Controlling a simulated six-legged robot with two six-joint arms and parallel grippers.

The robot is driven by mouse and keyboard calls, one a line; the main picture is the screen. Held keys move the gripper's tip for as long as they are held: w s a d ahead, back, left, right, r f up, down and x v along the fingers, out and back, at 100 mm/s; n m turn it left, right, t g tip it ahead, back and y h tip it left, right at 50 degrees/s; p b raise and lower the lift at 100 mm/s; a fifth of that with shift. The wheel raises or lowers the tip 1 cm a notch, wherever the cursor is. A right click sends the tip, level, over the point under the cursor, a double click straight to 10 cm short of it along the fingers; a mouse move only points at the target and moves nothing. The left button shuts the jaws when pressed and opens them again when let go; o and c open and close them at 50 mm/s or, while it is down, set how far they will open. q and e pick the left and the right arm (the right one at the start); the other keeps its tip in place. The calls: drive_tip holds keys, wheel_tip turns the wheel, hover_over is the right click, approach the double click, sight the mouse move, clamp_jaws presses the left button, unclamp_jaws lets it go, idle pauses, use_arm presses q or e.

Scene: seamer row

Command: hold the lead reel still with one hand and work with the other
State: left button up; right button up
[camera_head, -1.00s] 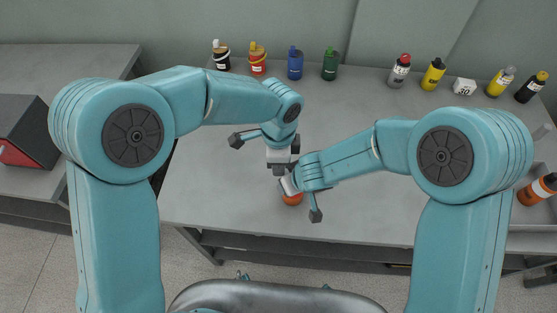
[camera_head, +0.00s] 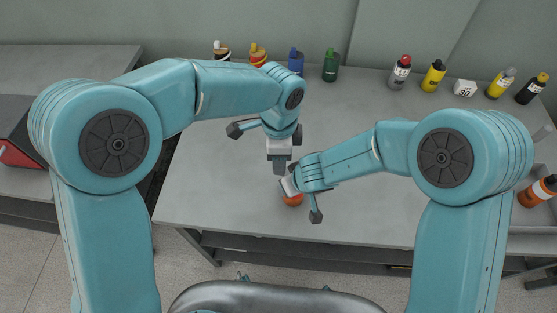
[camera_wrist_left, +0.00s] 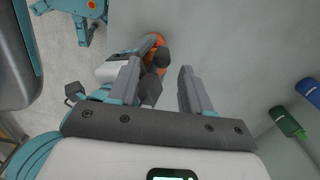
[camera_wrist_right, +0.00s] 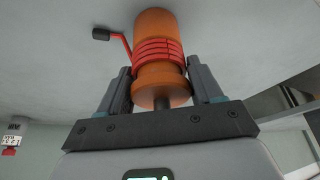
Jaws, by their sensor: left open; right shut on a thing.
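The lead reel (camera_head: 293,201) is orange and sits on the grey table, partly hidden by my right gripper (camera_head: 288,187). In the right wrist view the reel (camera_wrist_right: 156,24) stands between the two fingers, which are shut on its narrower end. A red lead (camera_wrist_right: 158,53) is wound round it, and its loose end reaches out to a black plug (camera_wrist_right: 101,34). My left gripper (camera_head: 279,170) is open and empty, close above and beside my right gripper. In the left wrist view the reel (camera_wrist_left: 158,41) shows beyond the left finger, partly covered.
A blue bottle (camera_head: 295,62), a green bottle (camera_head: 330,66) and other bottles line the table's back edge. A white block marked 30 (camera_head: 464,88) stands among the right-hand ones. An orange bottle (camera_head: 537,190) lies at the right. The table middle is mostly clear.

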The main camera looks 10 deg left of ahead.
use_arm(q)
drive_tip(key=shift+w+r, duration=0.1)
drive_tip(key=shift+r, duration=2.05)
drive_tip(key=shift+o, duration=1.2)
drive_tip(key=shift+a, duration=0.1)
wheel_tip(320, 180, down, 5)
drive_tip(key=s+a+n+g+h, duration=0.1)
drive_tip(key=a+n+g+h, duration=0.1)
drive_tip(key=a+n+g, duration=0.1)
drive_tip(key=n+h, duration=1.2)
drive_tip(key=h, duration=0.4)
approach(287, 173)
drive_tip(key=s+d+r, duration=0.1)
drive_tip(key=d+r, duration=0.1)
drive_tip(key=d, duration=0.4)
drive_tip(key=shift+s, duration=0.2)
drive_tip(key=shift+d, duration=0.15)
